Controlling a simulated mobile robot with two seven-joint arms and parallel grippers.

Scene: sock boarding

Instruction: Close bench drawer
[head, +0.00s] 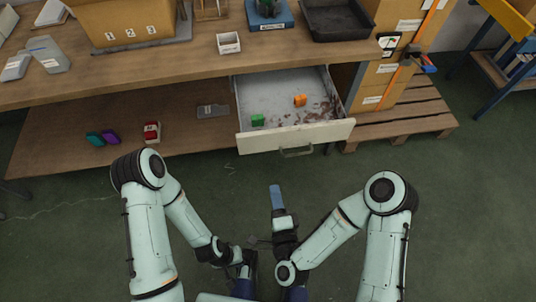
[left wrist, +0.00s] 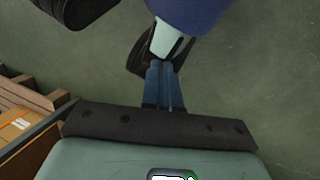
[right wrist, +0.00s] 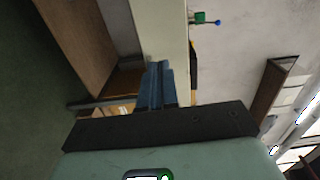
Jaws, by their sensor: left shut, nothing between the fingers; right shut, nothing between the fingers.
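The bench drawer (head: 292,136) is pulled out below the bench top, its pale front facing me. Its handle (head: 297,152) is a grey bar at the front's lower middle. A green item (head: 257,120) and an orange item (head: 300,100) lie inside. My right gripper (head: 276,190) points towards the drawer front, in the picture below and slightly left of the handle, with a visible gap. Its blue fingers are shut and empty in the right wrist view (right wrist: 157,85). My left gripper is low near my body; its fingers are shut and empty in the left wrist view (left wrist: 164,85).
The bench top (head: 180,62) holds a numbered cardboard box (head: 125,22), a small white box (head: 228,43) and a black tray (head: 338,18). A lower shelf (head: 60,130) carries small coloured items. Boxes on a wooden pallet (head: 410,120) stand right of the drawer. The floor before the drawer is clear.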

